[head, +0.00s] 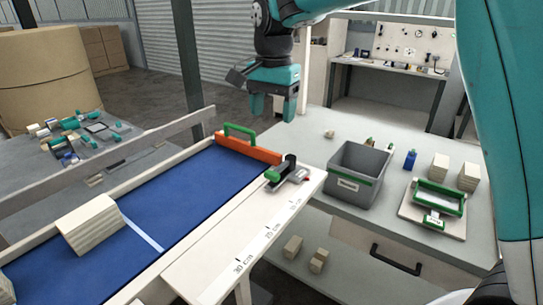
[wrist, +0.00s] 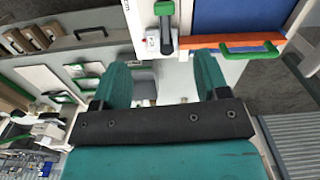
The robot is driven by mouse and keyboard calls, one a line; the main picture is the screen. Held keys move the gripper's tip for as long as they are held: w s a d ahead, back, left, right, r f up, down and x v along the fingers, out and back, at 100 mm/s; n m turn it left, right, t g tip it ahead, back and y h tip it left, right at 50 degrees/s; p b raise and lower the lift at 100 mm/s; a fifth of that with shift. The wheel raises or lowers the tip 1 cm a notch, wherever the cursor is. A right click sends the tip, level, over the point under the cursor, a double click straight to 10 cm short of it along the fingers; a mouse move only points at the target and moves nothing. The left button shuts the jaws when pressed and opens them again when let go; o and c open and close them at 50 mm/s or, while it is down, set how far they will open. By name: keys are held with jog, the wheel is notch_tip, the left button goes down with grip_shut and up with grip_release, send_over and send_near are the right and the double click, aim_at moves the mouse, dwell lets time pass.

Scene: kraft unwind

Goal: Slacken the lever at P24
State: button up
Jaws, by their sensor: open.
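A clamp with a dark lever arm and green end (head: 284,170) sits on the white ruler ledge at the blue bed's right edge, beside the orange stop bar. I cannot read a P24 label on it. My gripper (head: 273,106) is open and empty. It hangs in the air above and beyond the clamp in the head view. In the wrist view my gripper (wrist: 162,72) has its fingers spread below the lever, apart from it.
The orange stop bar (head: 247,149) with a green handle crosses the blue bed (head: 180,212). A stack of boards (head: 90,225) lies on the bed. A grey bin (head: 357,175), wooden blocks and a green-framed fixture (head: 437,198) stand on the right bench. Space around my gripper is free.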

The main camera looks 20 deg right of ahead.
aim_at(272, 173)
jog(key=shift+m, duration=0.6)
jog(key=f+p, duration=0.1)
jog(key=f, duration=0.4)
jog(key=w+f+p, duration=0.1)
jog(key=f, duration=0.5)
jog(key=f+p, duration=0.1)
jog(key=f, duration=0.5)
jog(key=shift+w+d+p, duration=0.15)
jog(key=shift+p, duration=0.25)
grip_shut()
